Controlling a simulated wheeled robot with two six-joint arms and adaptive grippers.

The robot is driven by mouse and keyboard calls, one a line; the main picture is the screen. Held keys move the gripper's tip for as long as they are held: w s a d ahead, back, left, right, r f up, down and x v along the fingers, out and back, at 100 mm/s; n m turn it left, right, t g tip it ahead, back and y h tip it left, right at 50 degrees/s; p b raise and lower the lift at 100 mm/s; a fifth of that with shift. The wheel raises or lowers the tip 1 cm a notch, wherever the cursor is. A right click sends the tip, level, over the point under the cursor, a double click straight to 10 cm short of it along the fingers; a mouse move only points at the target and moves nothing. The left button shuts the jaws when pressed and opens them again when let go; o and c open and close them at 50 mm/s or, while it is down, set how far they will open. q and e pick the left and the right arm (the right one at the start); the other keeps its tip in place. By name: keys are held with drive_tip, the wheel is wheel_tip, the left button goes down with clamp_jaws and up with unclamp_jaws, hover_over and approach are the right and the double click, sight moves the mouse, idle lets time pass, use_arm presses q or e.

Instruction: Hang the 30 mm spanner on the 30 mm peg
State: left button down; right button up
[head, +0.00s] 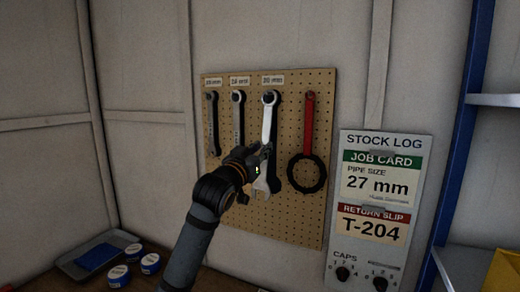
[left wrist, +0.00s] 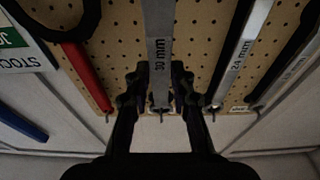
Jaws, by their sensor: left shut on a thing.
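The 30 mm spanner (head: 267,125) hangs upright in front of the pegboard, its ring end just under the rightmost label and its open jaw low down. My left gripper (head: 258,158) is shut on its shank. In the left wrist view the shank marked 30 mm (left wrist: 160,52) lies between my two fingers (left wrist: 160,92). The 30 mm label (head: 272,79) is above the ring end. The head view does not show clearly whether the ring is around the peg or only in front of it. My right gripper is not in view.
Two smaller spanners (head: 238,120) hang to the left on the pegboard (head: 300,215). A red-handled ring tool (head: 309,125) hangs close on the right. A stock log board (head: 378,205) stands further right. A tray (head: 70,262) and several round tins (head: 119,274) are lower left.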

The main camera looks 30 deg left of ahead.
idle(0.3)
use_arm(q)
drive_tip(key=c, duration=1.1)
unclamp_jaws()
drive_tip(key=shift+o, duration=0.2)
drive_tip(key=s+f, duration=0.1)
drive_tip(key=s, duration=0.6)
drive_tip(key=shift+s+d+f, duration=0.15)
drive_tip(key=shift+s+d, duration=0.05)
drive_tip(key=shift+d, duration=0.05)
